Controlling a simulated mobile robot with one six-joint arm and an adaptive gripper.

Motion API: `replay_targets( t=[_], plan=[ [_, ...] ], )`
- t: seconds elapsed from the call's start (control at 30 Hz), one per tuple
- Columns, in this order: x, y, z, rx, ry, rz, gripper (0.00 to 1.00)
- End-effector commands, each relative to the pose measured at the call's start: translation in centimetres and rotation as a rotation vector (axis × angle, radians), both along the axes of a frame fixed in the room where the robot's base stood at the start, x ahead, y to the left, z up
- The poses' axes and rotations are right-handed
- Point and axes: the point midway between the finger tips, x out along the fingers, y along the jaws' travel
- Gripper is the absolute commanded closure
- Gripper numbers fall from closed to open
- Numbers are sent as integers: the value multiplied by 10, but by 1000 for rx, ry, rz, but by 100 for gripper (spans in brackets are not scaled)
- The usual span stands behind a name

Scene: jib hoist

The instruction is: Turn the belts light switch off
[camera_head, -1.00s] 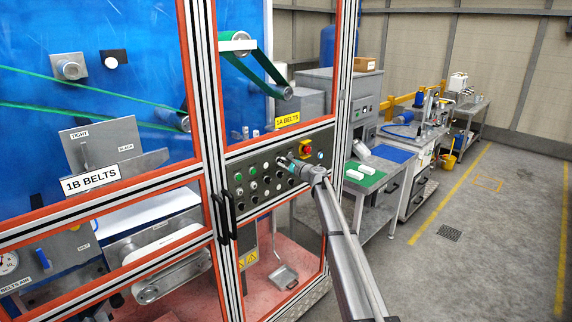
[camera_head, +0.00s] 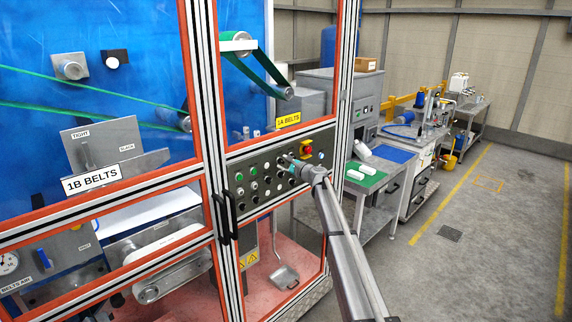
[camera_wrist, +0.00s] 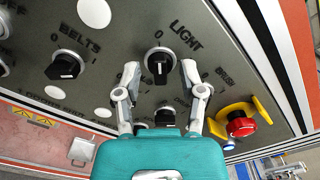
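In the wrist view, a black rotary switch (camera_wrist: 159,66) with a light ring sits under the label LIGHT on the dark control panel (camera_wrist: 120,35). A pale mark shows on its face, and a 0 is printed above it. My gripper (camera_wrist: 160,72) is open, with one finger on each side of this switch. Gaps show between fingers and knob; contact cannot be told. Another black switch (camera_wrist: 65,66), labelled BELTS, is to its left. In the head view my gripper (camera_head: 299,168) is at the panel's right part (camera_head: 262,168), hiding some controls.
A red emergency button on a yellow base (camera_wrist: 240,124) is right of my gripper. Another black knob (camera_wrist: 165,117) is partly hidden behind the gripper. Black door handles (camera_head: 224,217) and framed glass are left of the panel. A table (camera_head: 375,185) stands to the right.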

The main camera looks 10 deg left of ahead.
Motion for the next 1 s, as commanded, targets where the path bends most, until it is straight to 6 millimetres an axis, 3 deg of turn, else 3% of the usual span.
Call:
replay_targets(
  t=[0.47,1.0],
  plan=[
    [-9,-11,0,-1,0,-1,48],
    [-59,-72,0,-1,1,-1,48]
  ],
)
